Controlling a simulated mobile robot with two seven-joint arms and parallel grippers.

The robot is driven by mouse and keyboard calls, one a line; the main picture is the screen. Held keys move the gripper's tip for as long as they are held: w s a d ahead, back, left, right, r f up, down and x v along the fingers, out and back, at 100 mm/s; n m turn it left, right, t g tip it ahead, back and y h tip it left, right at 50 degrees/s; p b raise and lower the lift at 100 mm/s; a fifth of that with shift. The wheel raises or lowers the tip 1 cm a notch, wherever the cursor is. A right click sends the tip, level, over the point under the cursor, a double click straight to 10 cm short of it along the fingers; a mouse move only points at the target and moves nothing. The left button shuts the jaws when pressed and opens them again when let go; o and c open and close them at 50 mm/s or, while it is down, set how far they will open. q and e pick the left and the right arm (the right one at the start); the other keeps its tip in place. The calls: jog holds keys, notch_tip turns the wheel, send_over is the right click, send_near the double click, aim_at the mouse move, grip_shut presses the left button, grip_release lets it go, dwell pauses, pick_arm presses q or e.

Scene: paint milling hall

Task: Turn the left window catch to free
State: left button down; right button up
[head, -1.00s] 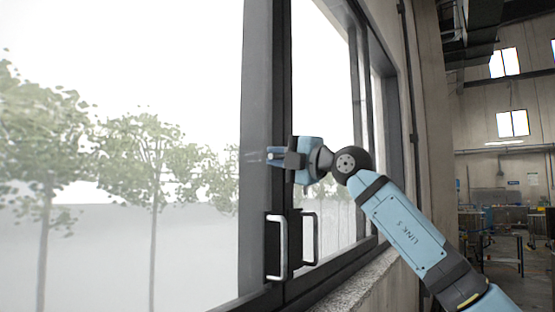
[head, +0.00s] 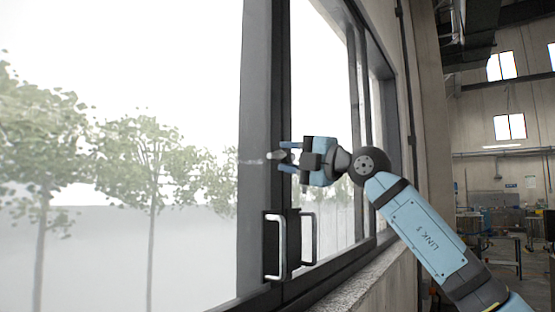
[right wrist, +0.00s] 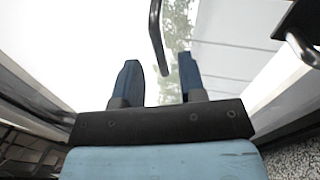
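The left window catch (head: 252,161) is a thin grey lever at the dark window frame, pointing left and nearly level in the head view. In the right wrist view a dark bar (right wrist: 157,36), which looks like this lever, ends between my fingertips. My right gripper (head: 286,157) is open, with its two blue fingers one above the other at the catch's right end. In the right wrist view the fingers (right wrist: 159,76) are apart, with a gap on both sides of the bar. I cannot tell contact for certain. My left gripper is not in view.
Below my right gripper, a silver pull handle (head: 283,245) and a second one (head: 314,240) stick out from the dark window frame (head: 256,100). A stone sill (head: 355,285) runs under the window. The hall lies open at the far right.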

jog(key=b+v, duration=0.2)
jog(key=v, duration=0.8)
jog(key=shift+d, duration=0.15)
jog(key=shift+s, duration=0.15)
